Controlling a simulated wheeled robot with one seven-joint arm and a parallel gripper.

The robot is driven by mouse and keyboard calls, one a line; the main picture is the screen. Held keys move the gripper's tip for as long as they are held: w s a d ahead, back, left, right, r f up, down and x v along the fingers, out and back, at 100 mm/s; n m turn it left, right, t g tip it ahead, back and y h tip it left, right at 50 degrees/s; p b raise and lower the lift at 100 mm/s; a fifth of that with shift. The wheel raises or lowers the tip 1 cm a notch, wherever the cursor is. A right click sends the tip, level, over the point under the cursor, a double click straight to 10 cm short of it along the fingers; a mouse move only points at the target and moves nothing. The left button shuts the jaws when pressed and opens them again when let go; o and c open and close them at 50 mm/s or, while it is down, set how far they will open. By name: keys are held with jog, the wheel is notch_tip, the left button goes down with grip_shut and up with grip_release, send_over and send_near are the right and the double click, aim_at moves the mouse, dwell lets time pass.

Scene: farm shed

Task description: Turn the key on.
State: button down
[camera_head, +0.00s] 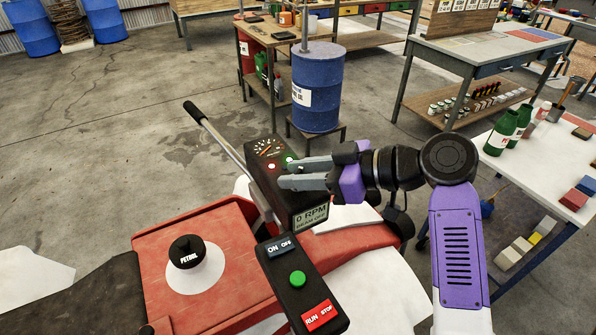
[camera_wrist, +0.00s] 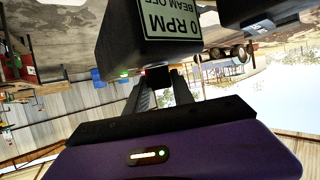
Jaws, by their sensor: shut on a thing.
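The black dashboard box (camera_head: 262,180) stands on the red machine, with a dial, a green light and a pale red light on it. Its display (camera_head: 311,217) reads "0 RPM" and "BEAM OFF"; it also shows upside down in the wrist view (camera_wrist: 170,20). My gripper (camera_head: 284,173) reaches the box's right side from the right, its fingers level and close together. In the wrist view a small dark piece, apparently the key (camera_wrist: 157,77), is between the fingertips (camera_wrist: 158,84). The key is hidden in the head view, so I cannot tell its angle.
A switch box (camera_head: 299,280) with ON/OFF, a green button and RUN/STOP is below the dashboard. A lever (camera_head: 213,133) rises at the left. The black petrol cap (camera_head: 187,251) is on the red body. A bottle-laden table (camera_head: 540,160) stands at the right.

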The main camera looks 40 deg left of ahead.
jog(key=shift+m+t+y, duration=0.3)
jog(key=shift+m+t, duration=0.7)
jog(key=shift+t, duration=0.2)
jog(key=c, duration=1.1)
grip_release()
jog(key=b+v, duration=0.1)
jog(key=v, duration=0.6)
jog(key=shift+d+r, duration=0.15)
jog(key=shift+d, duration=0.2)
